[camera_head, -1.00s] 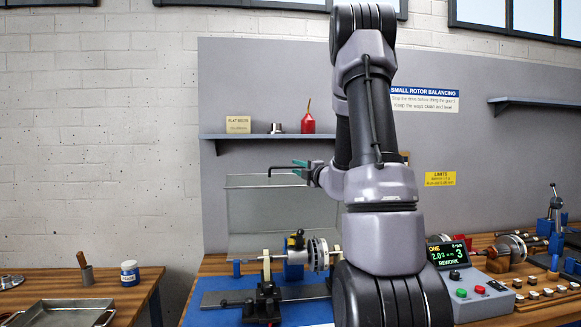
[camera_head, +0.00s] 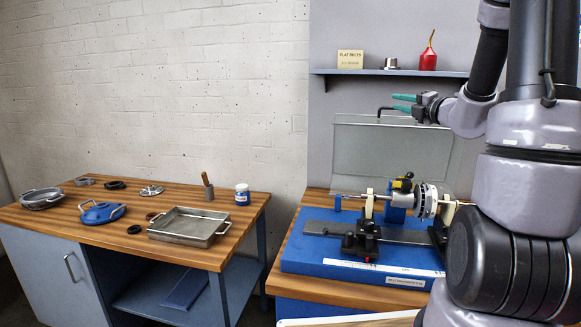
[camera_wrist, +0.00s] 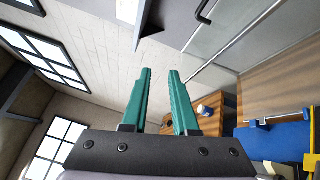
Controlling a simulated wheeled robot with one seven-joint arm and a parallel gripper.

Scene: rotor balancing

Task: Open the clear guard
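The clear guard (camera_head: 375,150) stands upright behind the rotor in the head view, swung up off it. Its black bar handle (camera_head: 386,109) sticks out to the left near its top edge. The wrist view shows the handle (camera_wrist: 205,12) and part of the clear panel at the top. My gripper (camera_head: 402,103) has teal fingers spread apart beside the handle, pointing left. In the wrist view my gripper (camera_wrist: 160,75) has nothing between its fingers. The silver and white rotor (camera_head: 427,200) lies uncovered on its supports below the guard.
A blue machine base (camera_head: 300,255) sits on the right bench. A shelf (camera_head: 345,72) with a red oil can (camera_head: 428,58) is above the guard. A left bench holds a metal tray (camera_head: 190,226) and a white-and-blue jar (camera_head: 242,194). My arm hides the right side.

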